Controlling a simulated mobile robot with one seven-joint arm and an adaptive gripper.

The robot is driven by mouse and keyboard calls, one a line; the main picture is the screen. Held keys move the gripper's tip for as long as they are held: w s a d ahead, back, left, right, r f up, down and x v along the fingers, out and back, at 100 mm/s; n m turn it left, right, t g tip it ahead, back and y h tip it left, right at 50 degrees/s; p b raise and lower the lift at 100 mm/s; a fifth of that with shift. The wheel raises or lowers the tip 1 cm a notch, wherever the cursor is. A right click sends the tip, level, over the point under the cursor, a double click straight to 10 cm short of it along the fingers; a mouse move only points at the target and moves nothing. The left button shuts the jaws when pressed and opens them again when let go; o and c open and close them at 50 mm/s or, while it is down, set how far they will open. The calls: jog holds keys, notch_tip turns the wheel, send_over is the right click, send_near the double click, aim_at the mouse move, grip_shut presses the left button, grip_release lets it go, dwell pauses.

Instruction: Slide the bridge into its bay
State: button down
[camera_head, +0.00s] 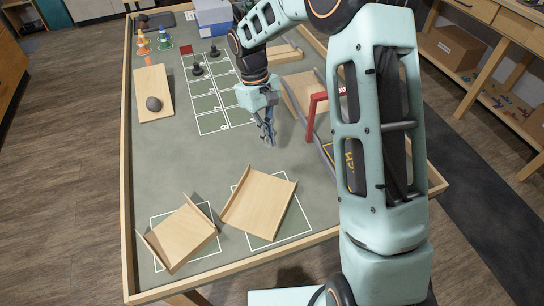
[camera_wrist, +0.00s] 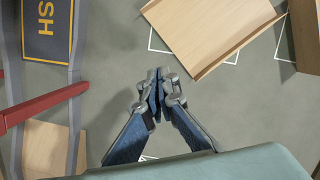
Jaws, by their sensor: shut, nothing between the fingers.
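Two pale wooden pieces with raised side walls lie near the table's front; I cannot tell for sure which is the bridge. The right one (camera_head: 259,204) lies skewed across a white-outlined bay (camera_head: 300,226), its far and left parts past the line. The left one (camera_head: 180,238) lies skewed over another white outline (camera_head: 206,211). In the wrist view the nearer piece (camera_wrist: 205,30) is at top centre, the other (camera_wrist: 305,38) at the right edge. My gripper (camera_head: 269,142) is shut and empty, pointing down beyond the right piece, apart from it; its fingertips also show in the wrist view (camera_wrist: 158,75).
A red gate (camera_head: 313,112) and a dark, yellow-lettered mat (camera_wrist: 47,28) stand to the right of my gripper in the head view. Bare grey tabletop separates gripper and wooden pieces.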

jog(key=s+a+r+n+p, duration=0.1)
jog(key=s+a+n+p, duration=0.1)
jog(key=s, duration=0.4)
jog(key=s+a+r+n+p, duration=0.1)
jog(key=s+a+p, duration=0.15)
jog(key=s, duration=0.35)
send_near(278, 216)
jog(key=shift+t, duration=0.3)
jog(key=a+f, duration=0.1)
jog(key=f, duration=0.2)
jog(key=a+f, duration=0.1)
jog(key=f, duration=0.1)
jog(key=shift+w+a+f+b, duration=0.25)
jog(key=shift+w+a+b, duration=0.05)
jog(key=shift+w+b, duration=0.1)
jog(key=shift+s+d+p, duration=0.15)
jog(key=shift+s+d, duration=0.3)
jog(key=shift+d, duration=0.15)
jog(key=shift+s+d+p, duration=0.15)
jog(key=shift+s+d, duration=0.25)
jog(key=shift+d, duration=0.25)
jog(key=shift+s+d+f, duration=0.1)
jog(key=shift+s+d, duration=0.15)
jog(key=shift+d, duration=0.1)
jog(key=shift+s+d, duration=0.5)
jog(key=shift+d, duration=0.2)
jog(key=shift+s+d, duration=0.5)
jog(key=shift+d, duration=0.2)
jog(key=shift+w+a, duration=0.15)
jog(key=shift+a, duration=0.05)
